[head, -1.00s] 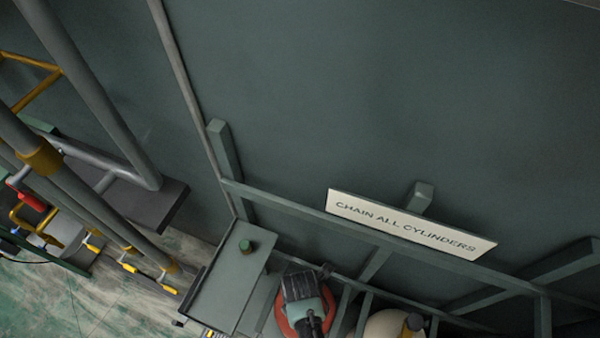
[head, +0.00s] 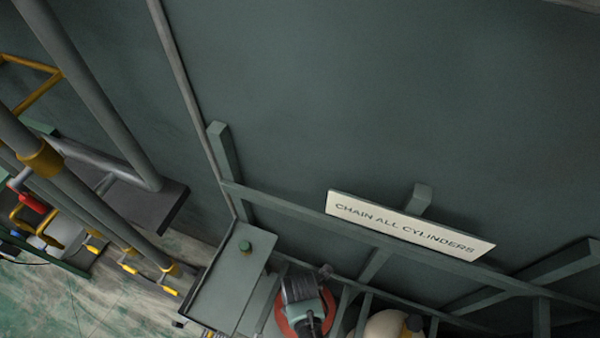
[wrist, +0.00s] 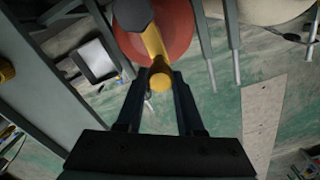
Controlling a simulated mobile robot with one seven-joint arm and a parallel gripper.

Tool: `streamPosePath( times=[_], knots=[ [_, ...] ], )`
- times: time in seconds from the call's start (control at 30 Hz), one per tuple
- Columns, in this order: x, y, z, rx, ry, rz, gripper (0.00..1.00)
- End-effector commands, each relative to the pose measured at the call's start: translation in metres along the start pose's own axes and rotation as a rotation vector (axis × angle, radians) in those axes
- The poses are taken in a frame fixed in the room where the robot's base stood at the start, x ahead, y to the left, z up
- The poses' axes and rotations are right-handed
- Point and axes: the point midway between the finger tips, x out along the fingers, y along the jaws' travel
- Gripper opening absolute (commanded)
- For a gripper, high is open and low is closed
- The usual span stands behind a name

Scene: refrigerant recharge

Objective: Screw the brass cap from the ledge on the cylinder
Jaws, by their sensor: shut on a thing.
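The red cylinder (head: 283,324) stands at the bottom of the head view, mostly hidden under my wrist. In the wrist view its red rounded top (wrist: 178,32) carries a brass valve outlet (wrist: 151,43) pointing toward my gripper. My gripper (wrist: 160,84) is shut on the brass cap (wrist: 161,82), which sits between the fingertips at the outlet's end. The cap and outlet look in line and touching; I cannot tell how far the thread is engaged.
Green-grey rails and a "CHAIN ALL CYLINDERS" sign (head: 410,226) run along the wall. Thick grey pipes with yellow fittings (head: 40,158) stand at left.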

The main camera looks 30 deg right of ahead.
Motion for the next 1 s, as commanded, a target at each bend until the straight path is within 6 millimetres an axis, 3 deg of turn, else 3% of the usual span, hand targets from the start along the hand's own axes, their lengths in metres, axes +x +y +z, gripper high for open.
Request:
streamPosePath(
  times=[1.0],
  knots=[
    [0.0073, 0.0005, 0.0002, 0.0, 0.0, 0.001, 0.0]
  ],
)
